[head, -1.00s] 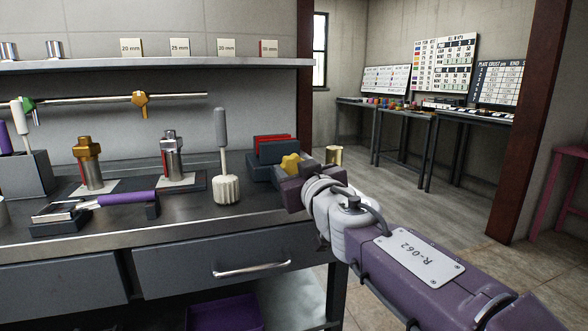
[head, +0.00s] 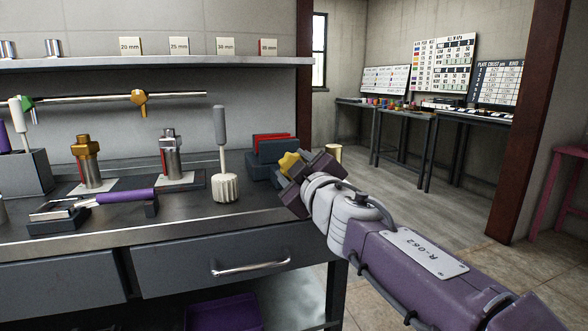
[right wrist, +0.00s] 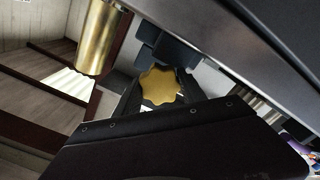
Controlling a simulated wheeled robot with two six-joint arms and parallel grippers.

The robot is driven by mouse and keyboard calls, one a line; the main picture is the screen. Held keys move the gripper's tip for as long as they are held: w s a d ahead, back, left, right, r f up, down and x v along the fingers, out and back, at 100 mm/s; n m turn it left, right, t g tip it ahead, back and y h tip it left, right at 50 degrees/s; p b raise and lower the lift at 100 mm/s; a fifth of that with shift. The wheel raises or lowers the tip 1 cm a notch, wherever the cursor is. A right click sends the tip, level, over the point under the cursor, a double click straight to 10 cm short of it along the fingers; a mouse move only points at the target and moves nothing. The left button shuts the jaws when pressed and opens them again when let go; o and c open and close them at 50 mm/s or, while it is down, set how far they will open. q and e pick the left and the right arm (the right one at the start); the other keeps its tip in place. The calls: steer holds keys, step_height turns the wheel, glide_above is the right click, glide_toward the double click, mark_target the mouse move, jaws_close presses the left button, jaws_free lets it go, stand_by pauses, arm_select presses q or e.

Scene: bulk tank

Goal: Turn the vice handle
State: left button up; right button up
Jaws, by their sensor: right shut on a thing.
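The vice (head: 266,150), a dark blue-grey block with red jaw faces, stands on the bench near its right end. Its handle is a yellow lobed knob (head: 289,163) on the right side of the vice. My right gripper (head: 298,180) is at the knob, shut on it, with its dark fingers tilted on either side. In the right wrist view the knob (right wrist: 159,86) shows at the centre, between the dark fingers, with the blue-grey vice behind it. The fingers hide part of the knob. My left gripper is out of view.
A brass cylinder (head: 334,153) stands just behind my right gripper. A white ribbed base with a grey-handled rod (head: 225,187) stands left of the vice. The bench front is clear.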

steer(key=n, duration=0.4)
steer(key=shift+n, duration=0.3)
steer(key=n, duration=1.4)
steer(key=shift+n, duration=0.3)
steer(key=n, duration=0.4)
steer(key=shift+p, duration=0.3)
steer(key=n, duration=0.5)
steer(key=shift+n, duration=0.4)
steer(key=n, duration=0.4)
steer(key=shift+n+p, duration=0.3)
steer(key=shift+p, duration=0.1)
steer(key=shift+a+n, duration=0.1)
steer(key=shift+n, duration=2.1)
